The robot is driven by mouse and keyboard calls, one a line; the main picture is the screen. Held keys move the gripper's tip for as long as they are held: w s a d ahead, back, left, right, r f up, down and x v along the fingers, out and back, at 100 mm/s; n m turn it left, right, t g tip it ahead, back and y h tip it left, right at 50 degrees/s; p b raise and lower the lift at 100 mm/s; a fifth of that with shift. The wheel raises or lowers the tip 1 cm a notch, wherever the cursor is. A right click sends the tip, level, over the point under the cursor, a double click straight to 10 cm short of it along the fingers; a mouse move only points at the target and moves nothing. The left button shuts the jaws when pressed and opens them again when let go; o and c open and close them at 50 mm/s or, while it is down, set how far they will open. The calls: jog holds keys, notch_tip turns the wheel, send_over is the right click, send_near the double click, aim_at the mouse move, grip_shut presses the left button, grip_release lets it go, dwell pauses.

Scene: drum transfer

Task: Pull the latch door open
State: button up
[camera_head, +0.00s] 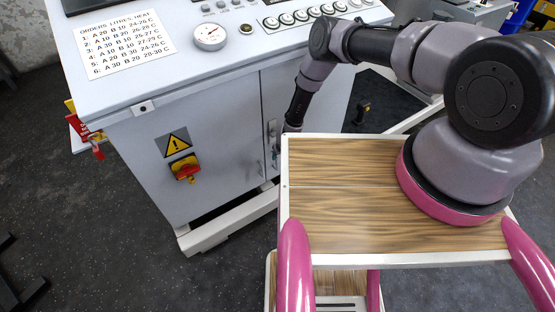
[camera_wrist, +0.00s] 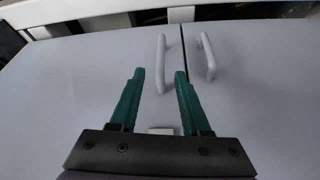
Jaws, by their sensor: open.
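The grey cabinet has two pale door panels, a left door (camera_wrist: 90,75) and a right door (camera_wrist: 260,80), with a narrow seam between them. Both look closed. A grey bar handle (camera_wrist: 161,64) is on the left door and a second handle (camera_wrist: 207,57) is on the right door. My gripper (camera_wrist: 160,72) has two green fingers, open and empty. In the picture the left handle lies between the fingertips; I cannot tell whether they reach around it. A small pale block (camera_wrist: 161,130) shows between the finger bases. In the head view the fingers are hidden behind my arm and my wooden top.
The cabinet front (camera_head: 205,160) carries a red and yellow switch (camera_head: 184,167) and a warning sign (camera_head: 173,143). A gauge (camera_head: 209,36) and an order sheet (camera_head: 124,43) are on top. A white base rail (camera_head: 225,222) juts out below.

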send_over(277, 170)
jog(key=f, duration=0.6)
jog(key=shift+w+f, duration=0.35)
grip_shut()
dwell(1.0)
